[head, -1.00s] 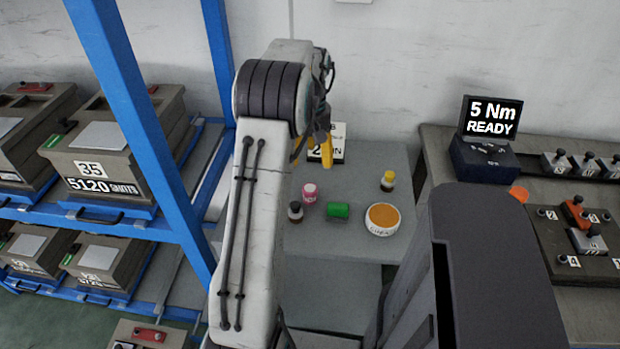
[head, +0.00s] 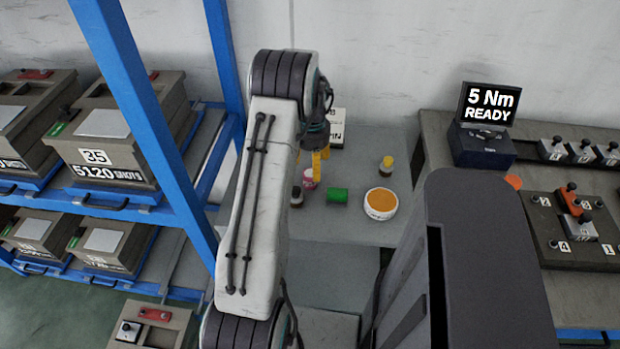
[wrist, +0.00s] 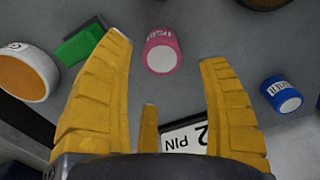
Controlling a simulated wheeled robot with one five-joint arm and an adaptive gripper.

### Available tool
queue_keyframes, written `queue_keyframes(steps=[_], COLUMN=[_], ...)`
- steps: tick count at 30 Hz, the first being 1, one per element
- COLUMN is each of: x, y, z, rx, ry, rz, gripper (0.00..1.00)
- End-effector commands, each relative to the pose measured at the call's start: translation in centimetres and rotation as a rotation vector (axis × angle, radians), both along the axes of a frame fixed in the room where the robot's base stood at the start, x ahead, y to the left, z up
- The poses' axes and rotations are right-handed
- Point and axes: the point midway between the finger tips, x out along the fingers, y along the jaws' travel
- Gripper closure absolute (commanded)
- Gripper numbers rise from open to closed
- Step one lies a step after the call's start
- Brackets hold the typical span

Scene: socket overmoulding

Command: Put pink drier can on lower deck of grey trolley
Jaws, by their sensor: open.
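The pink can (head: 309,181) stands on a grey top surface (head: 345,229), partly hidden behind my gripper in the head view. In the wrist view the pink can (wrist: 162,50) lies between and just ahead of the fingertips, apart from them. My gripper (head: 321,160) is open and empty, its yellow fingers pointing down near the can; the wrist view shows my gripper's fingers (wrist: 166,52) spread wide. A lower grey surface (head: 335,267) shows below the top's front edge. I cannot tell whether it is the grey trolley's lower deck.
A blue can (wrist: 282,94) is at right in the wrist view. A blue rack (head: 150,130) stands left; a bench (head: 440,150) right.

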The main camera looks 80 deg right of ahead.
Motion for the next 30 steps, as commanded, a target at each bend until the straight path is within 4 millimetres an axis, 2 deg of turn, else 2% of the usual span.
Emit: queue_keyframes(steps=[16, 28, 30], x=[0.5, 0.5, 0.5], y=[0.5, 0.4, 0.4], z=[-5.4, -6.0, -6.0], rx=[0.003, 0.001, 0.001], ry=[0.000, 0.000, 0.000], rz=[0.003, 0.003, 0.003], gripper=[0.31, 0.29, 0.36])
